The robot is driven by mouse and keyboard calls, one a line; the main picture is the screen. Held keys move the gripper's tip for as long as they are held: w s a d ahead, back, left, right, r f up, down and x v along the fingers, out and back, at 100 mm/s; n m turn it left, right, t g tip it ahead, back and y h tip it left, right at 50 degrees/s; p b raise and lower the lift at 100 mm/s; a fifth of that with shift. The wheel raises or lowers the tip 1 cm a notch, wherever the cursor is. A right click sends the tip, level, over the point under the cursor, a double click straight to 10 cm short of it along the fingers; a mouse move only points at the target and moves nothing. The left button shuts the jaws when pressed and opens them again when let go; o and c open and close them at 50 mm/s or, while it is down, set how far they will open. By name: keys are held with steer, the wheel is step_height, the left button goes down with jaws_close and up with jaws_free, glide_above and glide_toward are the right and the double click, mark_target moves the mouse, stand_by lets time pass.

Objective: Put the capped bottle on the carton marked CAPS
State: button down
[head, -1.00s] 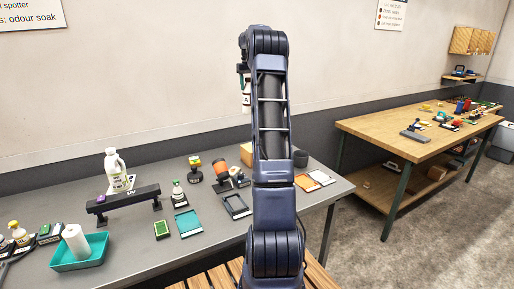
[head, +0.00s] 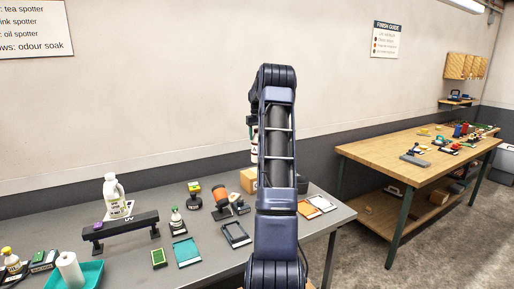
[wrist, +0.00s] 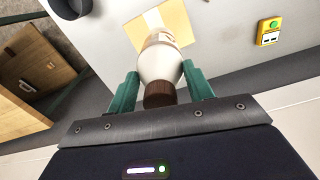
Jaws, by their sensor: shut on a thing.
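The capped bottle (wrist: 160,62) is white with a brown cap and sits between the green fingers of my gripper (wrist: 162,86), which is shut on it. In the head view a slice of the bottle (head: 254,156) shows beside my arm, upright above the bench; my arm hides the rest and most of the gripper. The tan carton (head: 247,181) stands on the grey bench below it, partly behind my arm. In the wrist view the carton (wrist: 138,30) has a pale tape strip and lies just beyond the bottle. I cannot see the CAPS marking or tell whether they touch.
The grey bench (head: 215,262) holds a white jug (head: 113,190), a dark raised bar (head: 120,230), a small bottle (head: 177,220), an orange roll (head: 221,197) and a teal tray (head: 90,275). A wooden table (head: 400,165) stands at right.

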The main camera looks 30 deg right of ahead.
steer(key=shift+f, duration=3.3)
steer(key=c, duration=0.6)
jaws_free()
